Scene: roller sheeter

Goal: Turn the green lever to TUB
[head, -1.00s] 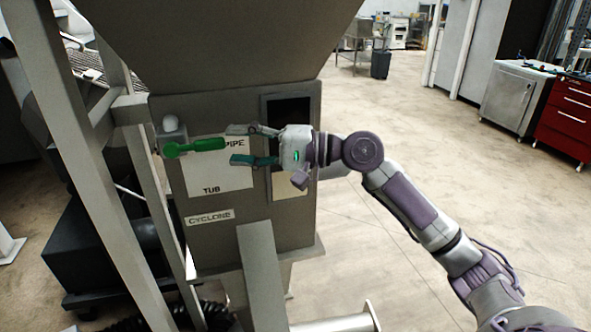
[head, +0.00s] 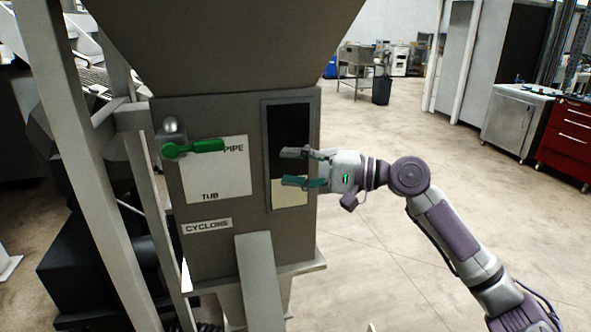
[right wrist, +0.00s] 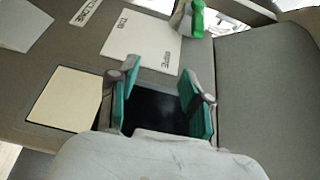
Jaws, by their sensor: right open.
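The green lever (head: 194,148) is on the front of the grey machine box, pointing right at the PIPE word on the white label (head: 218,178). TUB is printed lower on that label. The lever also shows at the top of the right wrist view (right wrist: 197,18). My right gripper (head: 282,168) is open and empty, to the right of the lever and apart from it, in front of the dark window. In the right wrist view its two teal fingers (right wrist: 160,92) are spread with nothing between them. My left gripper is not in view.
The box has a dark window (head: 289,130) and a CYCLONE label (head: 207,226). A grey hopper (head: 225,40) is above it. Metal frame posts (head: 75,150) stand close on the left. Open floor (head: 400,140) lies to the right, with a red cabinet (head: 567,142) beyond.

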